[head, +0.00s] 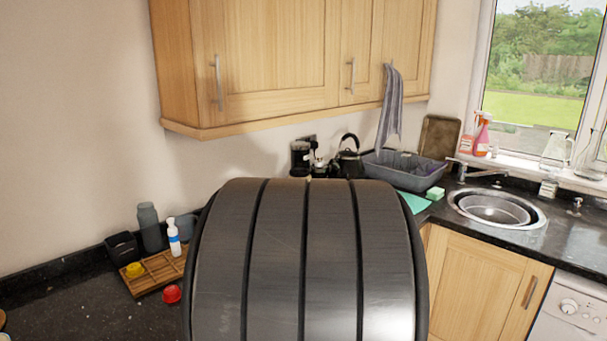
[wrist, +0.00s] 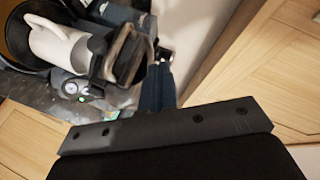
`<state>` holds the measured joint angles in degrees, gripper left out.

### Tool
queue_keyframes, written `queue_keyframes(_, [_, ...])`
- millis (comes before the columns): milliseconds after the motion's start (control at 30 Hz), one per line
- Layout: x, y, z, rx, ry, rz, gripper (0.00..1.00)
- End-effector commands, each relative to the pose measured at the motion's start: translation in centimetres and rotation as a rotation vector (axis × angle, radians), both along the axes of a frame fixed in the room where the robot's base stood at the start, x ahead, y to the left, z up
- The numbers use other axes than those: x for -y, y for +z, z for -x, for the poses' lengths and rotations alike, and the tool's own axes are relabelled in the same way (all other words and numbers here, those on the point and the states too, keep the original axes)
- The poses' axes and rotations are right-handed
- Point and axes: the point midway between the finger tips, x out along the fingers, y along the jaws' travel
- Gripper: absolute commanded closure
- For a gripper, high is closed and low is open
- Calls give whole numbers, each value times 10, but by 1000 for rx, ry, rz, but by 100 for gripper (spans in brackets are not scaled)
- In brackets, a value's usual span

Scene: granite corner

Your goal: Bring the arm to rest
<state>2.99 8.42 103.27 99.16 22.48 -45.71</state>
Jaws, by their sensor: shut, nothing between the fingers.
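My gripper (wrist: 160,125) shows as a dark bar with screw heads along the bottom of the wrist view. It is shut with nothing held, and its lower part runs out of the frame. The gripper is not visible in the head view. There a large dark ribbed part of my own arm (head: 305,260) fills the lower middle and hides much of the worktop.
Wooden wall cupboards (head: 285,60) hang above the worktop. Behind my arm stand a black kettle (head: 349,160) and a grey basin (head: 403,170); the sink (head: 497,209) is right. A wooden tray (head: 157,272) and red lid (head: 172,294) lie left. The wrist view shows a white vessel (wrist: 60,42).

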Motion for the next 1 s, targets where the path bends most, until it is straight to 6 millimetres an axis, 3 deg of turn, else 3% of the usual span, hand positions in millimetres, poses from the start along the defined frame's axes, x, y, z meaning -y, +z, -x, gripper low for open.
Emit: queue_keyframes(1000, [-87, -9, -10, 457, 609, 569, 100])
